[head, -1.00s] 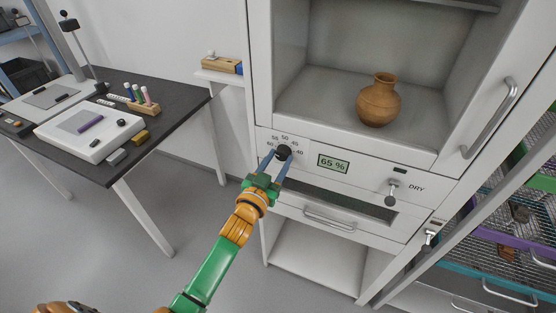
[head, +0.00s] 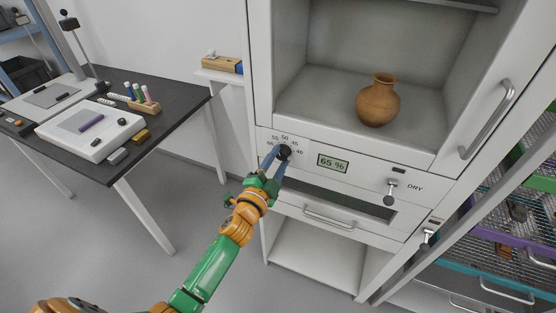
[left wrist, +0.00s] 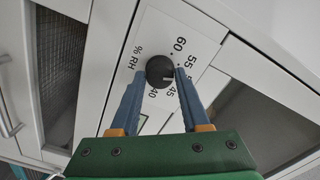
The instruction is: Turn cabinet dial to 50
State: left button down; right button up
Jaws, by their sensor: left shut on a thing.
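The black cabinet dial (head: 284,152) sits on the white front panel, below the open chamber. It also shows in the left wrist view (left wrist: 159,71), with numbers from 40 to 60 and "% RH" printed around it. A pale mark on the knob appears to point between the numbers 45 and 55, near the right finger; the number there is hidden by the finger. My left gripper (head: 277,155) has its blue fingers on both sides of the dial and is shut on it. The display (head: 333,163) beside the dial reads 65 %. My right gripper is not in view.
A brown clay jar (head: 378,102) stands in the chamber. A lever marked DRY (head: 391,190) sticks out right of the display. A drawer handle (head: 329,219) lies below. A dark work table (head: 172,112) stands at left, and racks with colored trays at right.

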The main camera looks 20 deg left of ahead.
pick_arm(q)
jog(key=shift+m, duration=1.9)
jog(key=shift+c, duration=1.9)
grip_release()
jog(key=s, duration=0.7)
jog(key=shift+a, duration=0.15)
